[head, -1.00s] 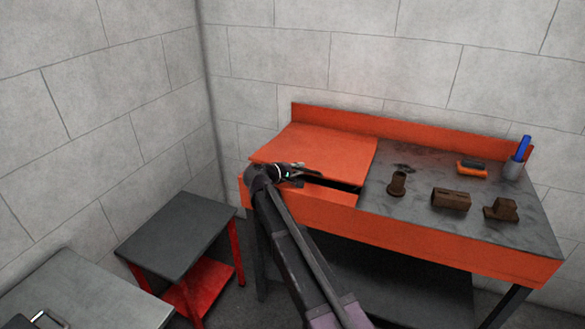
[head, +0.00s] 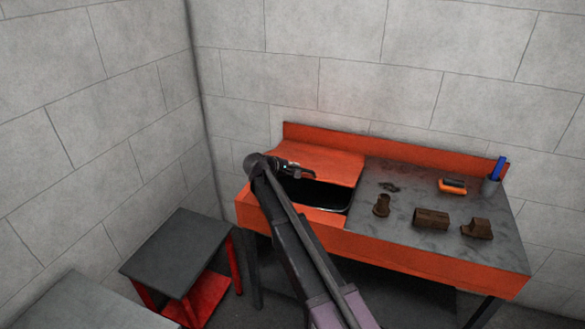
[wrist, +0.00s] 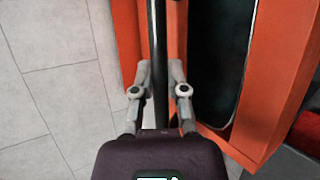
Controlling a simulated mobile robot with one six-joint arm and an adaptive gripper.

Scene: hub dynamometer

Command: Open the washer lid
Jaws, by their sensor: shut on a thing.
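The washer is an orange bench unit, and its orange lid (head: 330,163) shows at the left of the top in the head view. A dark open basin (head: 320,196) shows in front of the lid's front edge, so the lid is partly open. My gripper (head: 304,172) is at that front edge. In the wrist view my gripper (wrist: 160,88) has its two fingers closed on either side of a dark bar (wrist: 158,35), which looks like the lid's handle. The basin also shows at the right there (wrist: 217,60). My arm hides the lid's left front part.
On the grey top at right are several brown parts, including a block (head: 431,218), an orange-and-black item (head: 453,186) and a cup (head: 490,186) with a blue item. A grey-topped red stand (head: 180,245) is at left. Block walls (head: 325,90) close the corner behind.

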